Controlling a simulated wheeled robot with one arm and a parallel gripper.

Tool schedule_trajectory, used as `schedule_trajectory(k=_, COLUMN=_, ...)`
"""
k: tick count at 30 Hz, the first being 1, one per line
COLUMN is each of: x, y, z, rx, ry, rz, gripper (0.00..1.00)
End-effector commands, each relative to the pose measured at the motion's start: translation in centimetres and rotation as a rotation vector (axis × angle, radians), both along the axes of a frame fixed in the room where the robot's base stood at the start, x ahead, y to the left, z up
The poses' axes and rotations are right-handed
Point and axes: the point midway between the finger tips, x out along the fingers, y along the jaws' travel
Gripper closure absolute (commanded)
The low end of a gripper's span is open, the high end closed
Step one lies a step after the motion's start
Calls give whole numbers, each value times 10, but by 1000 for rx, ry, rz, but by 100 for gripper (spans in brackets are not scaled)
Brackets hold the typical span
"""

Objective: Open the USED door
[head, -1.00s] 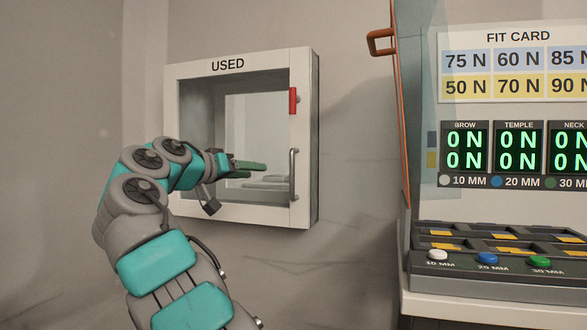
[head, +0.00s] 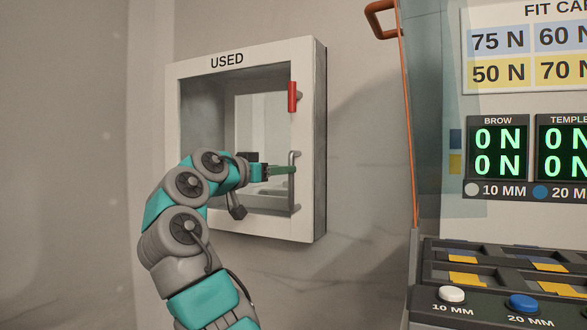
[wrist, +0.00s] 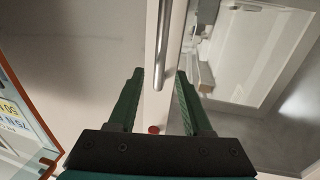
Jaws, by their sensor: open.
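The USED door (head: 172,150) is a white-framed glass door on a wall cabinet, and it looks shut. Its upright metal handle (head: 293,195) is on the right side of the frame, below a red latch piece (head: 292,97). My gripper (head: 293,169) is open at the upper part of the handle, pointing right. In the wrist view, the handle bar (wrist: 167,45) reaches down between the green fingers of my gripper (wrist: 160,73), with a gap on each side. A small red spot (wrist: 154,129) shows lower between the fingers. My arm hides the door's lower left part.
To the right stands a bench with a clear screen, orange edge (head: 408,130) and orange handle (head: 381,19). It carries force displays (head: 498,147), a FIT CARD (head: 530,50) and coloured buttons (head: 452,294). Bare wall (head: 365,150) lies between cabinet and bench.

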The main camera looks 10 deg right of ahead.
Motion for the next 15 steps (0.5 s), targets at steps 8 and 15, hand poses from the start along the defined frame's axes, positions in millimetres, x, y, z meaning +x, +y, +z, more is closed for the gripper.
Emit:
schedule_trajectory(k=8, x=27, y=-32, z=1, rx=1, ry=1, rz=-4, gripper=50)
schedule_trajectory(k=15, x=33, y=-37, z=0, rx=-1, ry=1, rz=-2, gripper=50)
